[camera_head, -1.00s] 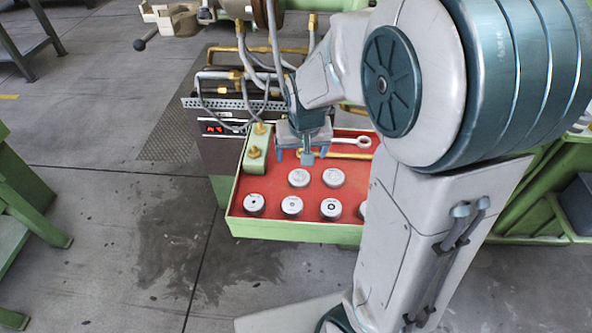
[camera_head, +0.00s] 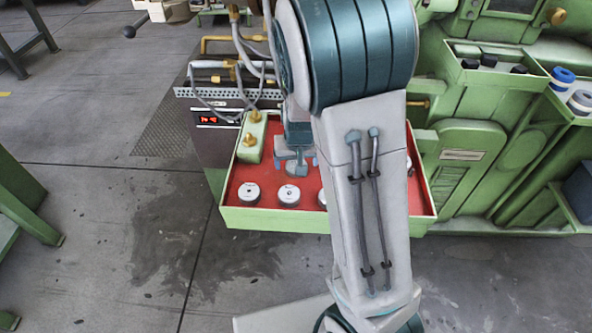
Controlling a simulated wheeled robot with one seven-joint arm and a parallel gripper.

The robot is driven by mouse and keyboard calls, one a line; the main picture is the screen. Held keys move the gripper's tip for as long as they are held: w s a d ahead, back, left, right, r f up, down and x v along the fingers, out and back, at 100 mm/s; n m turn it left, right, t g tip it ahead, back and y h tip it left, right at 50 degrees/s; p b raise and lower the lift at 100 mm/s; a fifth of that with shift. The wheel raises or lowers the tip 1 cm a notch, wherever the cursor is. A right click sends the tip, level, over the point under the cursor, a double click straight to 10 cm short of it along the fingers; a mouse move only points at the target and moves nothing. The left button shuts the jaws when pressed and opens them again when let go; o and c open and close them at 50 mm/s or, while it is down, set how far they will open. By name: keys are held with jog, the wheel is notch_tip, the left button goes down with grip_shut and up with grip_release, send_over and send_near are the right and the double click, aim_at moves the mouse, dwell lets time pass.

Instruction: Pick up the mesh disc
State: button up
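The mesh disc cannot be told apart among the small silver-grey round pieces on the red-lined tray (camera_head: 272,218). In the front row I see a left round piece (camera_head: 249,193) with a dark centre, a middle round piece (camera_head: 288,194) with a small mark, and a third round piece (camera_head: 322,198) partly behind my arm. My gripper (camera_head: 297,165) points down over the tray, behind the middle piece. Its side fingers stand apart, and no held piece is visible. My gripper and arm hide the back row and the right part of the tray.
A green block with brass fittings (camera_head: 252,138) stands at the tray's back left corner. Behind it are hoses and a dark control box (camera_head: 215,140) with a red display. A green machine (camera_head: 465,150) fills the right. The floor (camera_head: 120,240) at left is open.

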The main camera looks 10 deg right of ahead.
jog(key=shift+w+f, duration=0.2)
jog(key=shift+f, duration=0.4)
jog(key=c, duration=1.2)
jog(key=shift+o, duration=0.2)
jog(key=shift+r, duration=0.1)
jog(key=shift+r, duration=0.6)
jog(key=r, duration=0.1)
jog(key=d+r+p, duration=0.1)
jog(key=r, duration=0.1)
jog(key=shift+w+r, duration=0.1)
jog(key=shift+r, duration=0.15)
jog(key=w+d+r, duration=0.1)
jog(key=d+r, duration=0.5)
jog(key=d, duration=0.4)
jog(key=shift+w+d+r+p, duration=0.15)
jog(key=shift+w+d+p, duration=0.2)
jog(key=shift+p, duration=0.1)
